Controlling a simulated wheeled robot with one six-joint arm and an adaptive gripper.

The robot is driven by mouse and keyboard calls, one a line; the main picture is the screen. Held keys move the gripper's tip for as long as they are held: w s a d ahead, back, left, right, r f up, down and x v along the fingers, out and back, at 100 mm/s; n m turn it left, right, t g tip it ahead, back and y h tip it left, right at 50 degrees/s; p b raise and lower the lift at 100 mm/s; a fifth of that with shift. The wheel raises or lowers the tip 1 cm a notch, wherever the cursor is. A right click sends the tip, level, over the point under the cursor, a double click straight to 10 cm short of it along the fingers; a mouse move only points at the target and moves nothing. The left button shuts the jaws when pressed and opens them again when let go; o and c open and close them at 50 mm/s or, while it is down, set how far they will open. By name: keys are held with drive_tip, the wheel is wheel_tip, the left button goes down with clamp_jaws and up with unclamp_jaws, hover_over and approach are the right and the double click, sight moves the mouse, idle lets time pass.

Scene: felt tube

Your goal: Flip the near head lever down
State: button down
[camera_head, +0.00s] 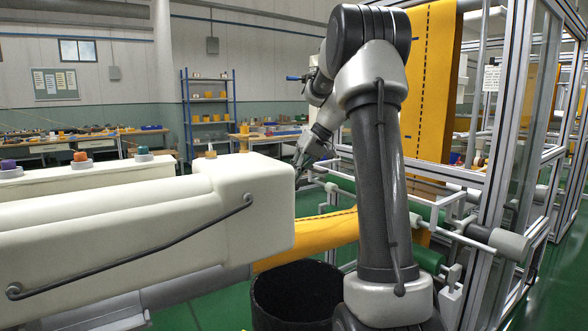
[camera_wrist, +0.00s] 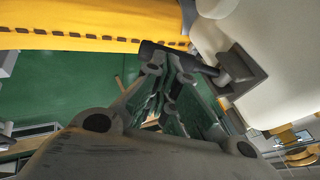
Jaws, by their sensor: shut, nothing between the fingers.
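The lever (camera_wrist: 190,60) is a dark bar with a thicker black end, standing out from a square grey mount (camera_wrist: 239,72) on the white machine head (camera_wrist: 285,45) in the wrist view. The same head (camera_head: 270,205) fills the left front of the head view; the lever is too small and covered to make out clearly there. My gripper (camera_head: 302,165) is at the far right end of the head. In the wrist view my gripper (camera_wrist: 168,78) is shut and empty, its fingertips close to the lever's bar; I cannot tell whether they touch it.
Yellow felt (camera_head: 310,235) runs beneath the head and shows along the top of the wrist view (camera_wrist: 90,25). A black bin (camera_head: 295,292) stands below. A metal frame with rollers (camera_head: 510,243) is close on the right. A dark rail (camera_head: 130,258) runs along the head's side.

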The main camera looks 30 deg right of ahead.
drive_tip(key=shift+f, duration=0.35)
idle(0.4)
